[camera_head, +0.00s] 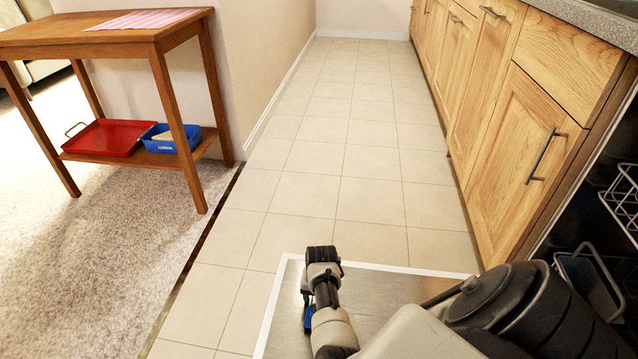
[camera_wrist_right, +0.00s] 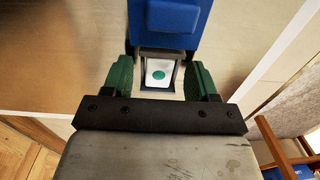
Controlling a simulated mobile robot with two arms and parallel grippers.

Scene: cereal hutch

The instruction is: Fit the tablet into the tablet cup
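The white tablet with a green dot (camera_wrist_right: 158,74) lies inside a grey, square-walled tablet cup (camera_wrist_right: 143,86) in the right wrist view. A blue flap or lid (camera_wrist_right: 170,17) stands beside the cup. My right gripper (camera_wrist_right: 160,68) has green fingers spread apart, one on each side of the cup. Clear gaps show between the fingers and the tablet. In the head view my right arm reaches over the lowered metal door (camera_head: 385,285), with some blue (camera_head: 308,318) showing beside the gripper. Whether the tablet sits fully down cannot be told. My left gripper is not in view.
Wooden cabinets (camera_head: 500,130) line the right, with a dark opening holding a wire rack (camera_head: 622,200) at the far right. A wooden table (camera_head: 100,38) at left has a red tray (camera_head: 103,138) and a blue box (camera_head: 170,143) on its shelf. The tiled floor between is clear.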

